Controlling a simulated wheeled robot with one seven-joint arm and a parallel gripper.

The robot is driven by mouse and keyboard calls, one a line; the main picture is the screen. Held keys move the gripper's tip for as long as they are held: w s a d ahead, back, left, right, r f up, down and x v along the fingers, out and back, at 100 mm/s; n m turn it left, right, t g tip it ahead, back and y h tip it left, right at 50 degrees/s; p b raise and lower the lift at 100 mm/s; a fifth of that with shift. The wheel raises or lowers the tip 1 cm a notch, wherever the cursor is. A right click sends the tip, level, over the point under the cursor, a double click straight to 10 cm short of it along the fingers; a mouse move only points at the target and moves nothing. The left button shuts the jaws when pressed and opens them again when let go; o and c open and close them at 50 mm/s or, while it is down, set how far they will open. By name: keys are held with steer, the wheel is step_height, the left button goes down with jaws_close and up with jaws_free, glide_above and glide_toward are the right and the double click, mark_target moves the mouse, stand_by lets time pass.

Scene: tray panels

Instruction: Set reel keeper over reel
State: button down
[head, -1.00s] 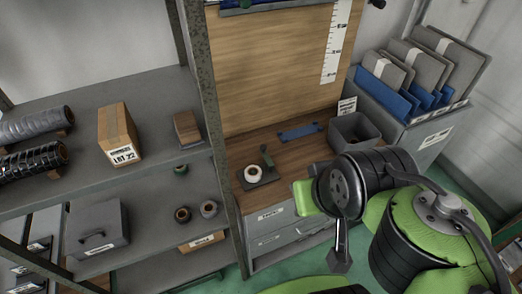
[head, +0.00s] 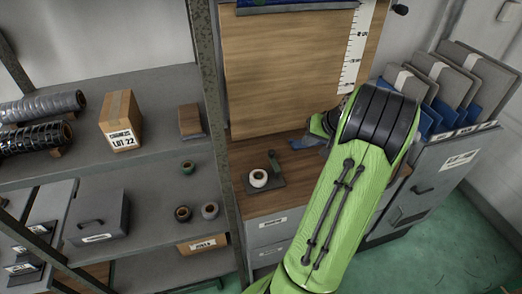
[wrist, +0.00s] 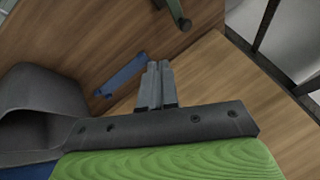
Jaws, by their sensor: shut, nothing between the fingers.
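The reel (head: 258,178) is a white roll on a dark base plate (head: 277,183) on the wooden bench top. The reel keeper (head: 274,161) looks like a dark grey-green lever standing up at the back of that plate, beside the reel and not over it. In the wrist view the keeper's end (wrist: 181,14) seems to show at the top edge; the reel is out of that view. My gripper (wrist: 157,66) is shut and empty, above the bench top and apart from the keeper.
A grey bin (wrist: 40,100) is at the left in the wrist view. A shelf post (head: 215,120) stands left of the bench. Files in a grey rack (head: 445,95) stand at the right.

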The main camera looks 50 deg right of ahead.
steer(key=shift+r, duration=0.1)
glide_toward(274, 160)
steer(key=shift+w+d+f+b, duration=0.15)
steer(key=shift+w+d+f, duration=0.55)
steer(key=shift+w+f, duration=0.25)
steer(key=shift+w+d+f+b, duration=0.15)
steer(key=shift+w+d+f, duration=0.65)
steer(key=shift+w, duration=0.3)
